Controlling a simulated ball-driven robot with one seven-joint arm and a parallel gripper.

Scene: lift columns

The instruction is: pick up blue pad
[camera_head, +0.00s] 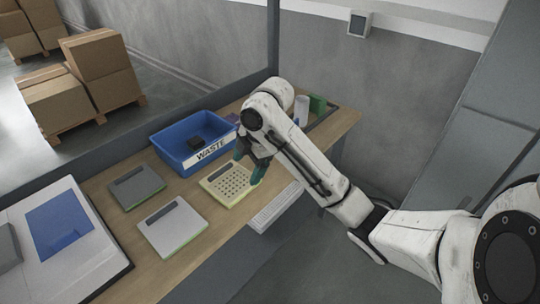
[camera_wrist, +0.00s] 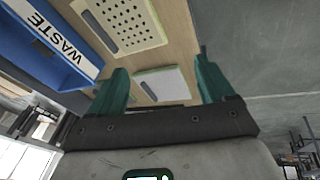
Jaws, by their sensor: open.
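A flat blue square (camera_head: 60,229) lies on a white panel at the far left of the head view; I cannot tell whether it is the pad. A small bluish patch (camera_head: 232,118) shows behind my arm beside the bin, mostly hidden. My gripper (camera_head: 250,166) has teal fingers, spread open and empty, close above or beside the yellow perforated pad (camera_head: 230,186). In the wrist view my gripper (camera_wrist: 163,66) shows open, with a pale pad (camera_wrist: 165,83) seen between the fingers and the yellow pad (camera_wrist: 125,22) beyond. No clear blue pad shows between the fingers.
A blue bin marked WASTE (camera_head: 194,141) with a dark item inside stands at the back of the wooden table (camera_head: 101,195). A dark grey pad (camera_head: 137,188) and a light grey pad (camera_head: 172,229) lie left of the yellow pad. A green block (camera_head: 318,105) stands behind my arm.

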